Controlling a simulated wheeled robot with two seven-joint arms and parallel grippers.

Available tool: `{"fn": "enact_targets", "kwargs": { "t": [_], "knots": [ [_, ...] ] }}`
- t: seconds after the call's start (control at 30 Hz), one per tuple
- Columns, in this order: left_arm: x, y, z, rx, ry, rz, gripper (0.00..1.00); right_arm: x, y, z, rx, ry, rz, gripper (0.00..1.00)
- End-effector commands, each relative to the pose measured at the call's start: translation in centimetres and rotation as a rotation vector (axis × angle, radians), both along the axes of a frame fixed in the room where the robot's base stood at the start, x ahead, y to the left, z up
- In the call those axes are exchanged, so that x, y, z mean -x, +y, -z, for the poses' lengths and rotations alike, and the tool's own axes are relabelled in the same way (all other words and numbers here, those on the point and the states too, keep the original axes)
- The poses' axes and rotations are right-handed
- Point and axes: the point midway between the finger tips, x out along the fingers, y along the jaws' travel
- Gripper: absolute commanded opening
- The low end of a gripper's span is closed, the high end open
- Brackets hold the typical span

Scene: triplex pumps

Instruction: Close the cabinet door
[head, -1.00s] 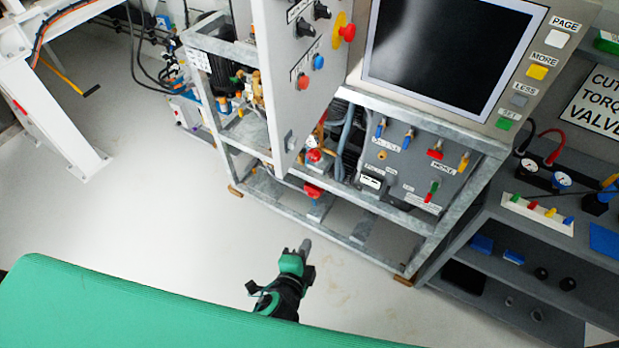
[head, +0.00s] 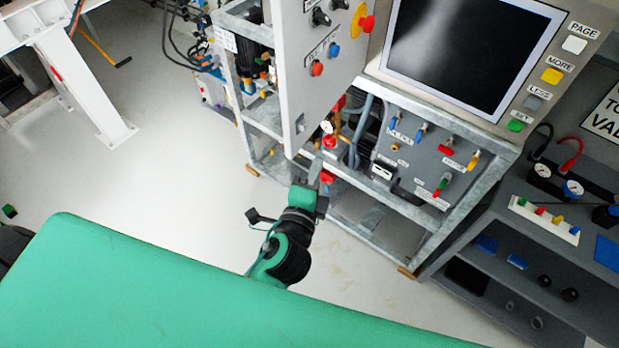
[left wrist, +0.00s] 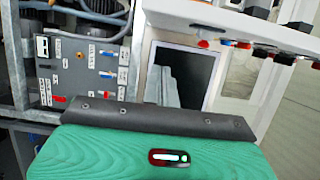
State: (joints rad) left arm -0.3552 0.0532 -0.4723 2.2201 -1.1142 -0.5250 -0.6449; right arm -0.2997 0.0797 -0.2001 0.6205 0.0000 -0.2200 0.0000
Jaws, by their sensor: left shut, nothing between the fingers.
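The cabinet door (head: 315,75) is a light grey panel with black knobs, red and blue buttons and a yellow-red stop button. It stands open, swung out from the metal-framed cabinet (head: 405,205). In the left wrist view the door (left wrist: 235,27) shows at the upper right, with its knobs and buttons sticking out. My left gripper (head: 315,174) is shut and empty. In the head view its tip appears just below and right of the door's lower corner; I cannot tell whether they touch. My right gripper is not in view.
A large screen (head: 470,50) with labelled buttons sits right of the door. Below it is a valve panel (head: 430,150). Grey shelves (head: 520,265) with gauges stand at the right. A white frame leg (head: 95,85) stands at the left. The floor (head: 150,175) between is clear.

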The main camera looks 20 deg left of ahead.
Motion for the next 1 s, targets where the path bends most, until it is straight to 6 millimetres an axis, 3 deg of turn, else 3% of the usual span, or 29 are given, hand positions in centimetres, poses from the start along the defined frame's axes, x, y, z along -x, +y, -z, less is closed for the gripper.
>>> {"fn": "enact_targets", "kwargs": {
  "t": [0.2,0.3,0.5,1.0],
  "knots": [
    [-3.9,0.0,-0.5,-0.001,-0.002,-0.001,0.0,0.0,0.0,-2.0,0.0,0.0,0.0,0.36],
    [-4.0,1.9,-0.3,-0.003,0.002,0.0,0.0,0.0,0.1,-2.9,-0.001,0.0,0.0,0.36],
    [-4.4,3.6,-0.1,-0.001,0.001,0.0,0.0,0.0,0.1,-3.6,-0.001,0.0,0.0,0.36],
    [-4.4,4.1,0.0,0.0,0.0,0.001,0.0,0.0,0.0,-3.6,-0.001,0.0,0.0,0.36]
  ]
}}
